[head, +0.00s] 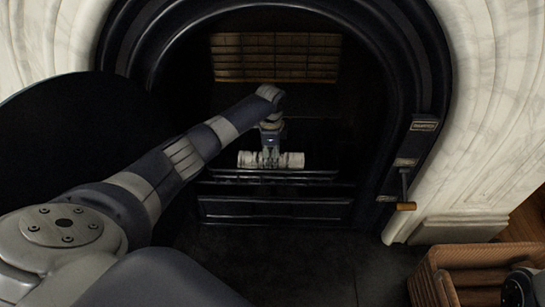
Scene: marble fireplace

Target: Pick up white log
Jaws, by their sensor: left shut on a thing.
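The white log (291,160) lies level across the picture inside the fireplace opening, just above the front bars of the grate (270,177). I cannot tell whether it touches the grate. My left arm reaches in from the left, and my left gripper (270,157) points down over the middle of the log, shut on it. The gripper hides the middle of the log, and both ends show on either side. The fingertips are small and dark here. My right gripper does not show clearly.
The black arched surround (428,80) and white marble (500,110) frame the opening. A handle with a wooden knob (405,206) sticks out at the right. A wicker basket (440,272) stands at the lower right. The dark hearth floor (300,255) is clear in the middle.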

